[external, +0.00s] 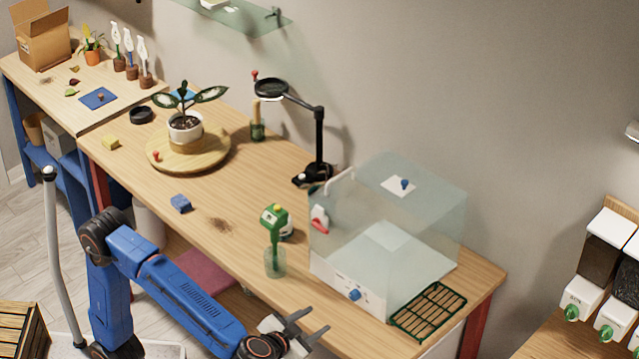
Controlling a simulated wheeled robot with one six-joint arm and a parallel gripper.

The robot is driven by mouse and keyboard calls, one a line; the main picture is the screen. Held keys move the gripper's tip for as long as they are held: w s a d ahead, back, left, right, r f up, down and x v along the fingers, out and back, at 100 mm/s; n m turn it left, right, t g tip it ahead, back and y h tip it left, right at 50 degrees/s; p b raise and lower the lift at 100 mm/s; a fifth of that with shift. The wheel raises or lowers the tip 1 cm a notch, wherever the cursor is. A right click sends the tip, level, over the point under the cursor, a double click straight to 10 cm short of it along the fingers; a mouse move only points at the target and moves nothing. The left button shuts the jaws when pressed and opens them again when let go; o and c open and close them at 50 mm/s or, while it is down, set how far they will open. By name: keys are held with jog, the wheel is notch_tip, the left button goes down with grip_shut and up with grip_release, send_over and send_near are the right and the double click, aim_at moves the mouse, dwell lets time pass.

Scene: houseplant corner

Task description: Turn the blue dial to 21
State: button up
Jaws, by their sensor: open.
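The blue dial (355,295) sits on the white front panel of a clear box (385,230) on the wooden table. Faint marks show on the panel beside it, too small to read, so I cannot tell its setting. A second blue knob (404,184) sits on a white plate on top of the box. My gripper (319,320) is open and empty. In the picture it is below and left of the blue dial, apart from it, by the table's front edge.
A green-topped bottle (275,240) stands left of the box and a green rack (428,311) lies to its right. A black magnifier lamp (318,145) stands behind. A blue block (181,203) and a potted plant (186,126) are further left.

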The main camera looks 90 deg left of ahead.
aim_at(352, 298)
jog(key=x, duration=1.7)
jog(key=shift+w+a+f, duration=0.1)
jog(key=shift+a+f, duration=0.05)
grip_shut()
